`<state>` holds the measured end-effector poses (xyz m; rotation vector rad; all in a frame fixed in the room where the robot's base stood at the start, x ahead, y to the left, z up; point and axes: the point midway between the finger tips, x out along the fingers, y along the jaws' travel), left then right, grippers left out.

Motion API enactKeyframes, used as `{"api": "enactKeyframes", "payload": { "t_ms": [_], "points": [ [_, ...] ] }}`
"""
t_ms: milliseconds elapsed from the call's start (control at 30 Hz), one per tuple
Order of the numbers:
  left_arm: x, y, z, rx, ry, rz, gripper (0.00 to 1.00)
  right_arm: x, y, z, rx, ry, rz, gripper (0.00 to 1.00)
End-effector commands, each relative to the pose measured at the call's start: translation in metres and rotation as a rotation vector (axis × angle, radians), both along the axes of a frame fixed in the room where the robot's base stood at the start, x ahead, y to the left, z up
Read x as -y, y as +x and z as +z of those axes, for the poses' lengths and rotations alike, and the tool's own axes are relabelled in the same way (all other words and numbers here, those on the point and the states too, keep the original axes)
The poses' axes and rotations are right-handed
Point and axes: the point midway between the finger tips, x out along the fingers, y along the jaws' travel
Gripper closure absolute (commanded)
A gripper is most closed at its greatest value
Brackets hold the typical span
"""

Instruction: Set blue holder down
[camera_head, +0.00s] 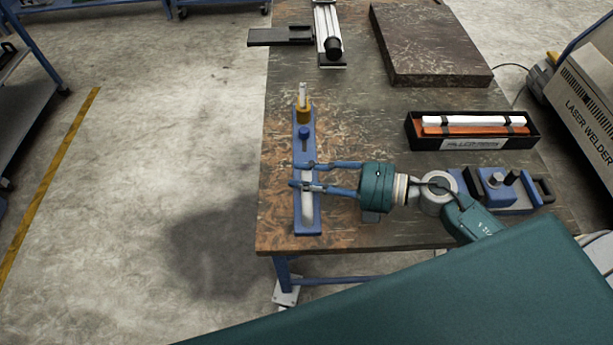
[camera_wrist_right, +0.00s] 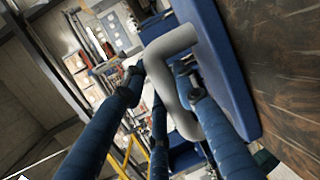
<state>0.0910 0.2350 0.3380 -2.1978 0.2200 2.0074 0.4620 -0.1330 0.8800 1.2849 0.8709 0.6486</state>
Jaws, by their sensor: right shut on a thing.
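The blue holder (camera_head: 314,215) is a long narrow blue plate near the left edge of the table. It carries a grey bent handle, a blue knob and a yellow-collared piece at its far end. My right gripper (camera_head: 303,175) reaches in from the right, shut on the holder's grey handle. The right wrist view shows the grey handle (camera_wrist_right: 165,46) between my blue fingers, with the blue plate (camera_wrist_right: 222,60) of the holder beside it. Whether the holder's underside touches the table cannot be told. My left gripper is not in view.
The wooden table (camera_head: 370,120) is bare around the holder. Another blue fixture (camera_head: 515,200) lies at right, below a black box (camera_head: 480,143) with white and orange bars. A dark slab (camera_head: 430,45) and a metal stand (camera_head: 328,30) are at the back.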

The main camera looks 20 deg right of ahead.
Motion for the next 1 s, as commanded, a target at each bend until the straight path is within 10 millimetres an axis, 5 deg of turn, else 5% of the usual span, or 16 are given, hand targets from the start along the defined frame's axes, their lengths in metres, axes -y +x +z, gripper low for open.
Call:
{"api": "enactKeyframes", "payload": {
  "t_ms": [200, 233, 300, 667, 1000],
  "points": [
    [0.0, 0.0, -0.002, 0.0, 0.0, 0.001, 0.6, 0.0, 0.001, 0.0, 0.008, 0.001, -0.001, 1.0],
    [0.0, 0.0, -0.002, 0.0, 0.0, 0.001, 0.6, 0.0, 0.0, -0.003, 0.0, 0.0, 0.0, 0.66],
    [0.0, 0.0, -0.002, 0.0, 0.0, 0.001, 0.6, 0.0, 0.0, -0.003, 0.0, 0.0, 0.0, 0.53],
    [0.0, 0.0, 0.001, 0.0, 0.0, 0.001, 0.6, 0.001, -0.001, 0.001, -0.001, -0.001, 0.0, 0.53],
    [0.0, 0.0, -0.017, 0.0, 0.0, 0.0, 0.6, 0.053, -0.036, 0.007, -0.006, -0.003, -0.001, 0.53]
  ]
}}
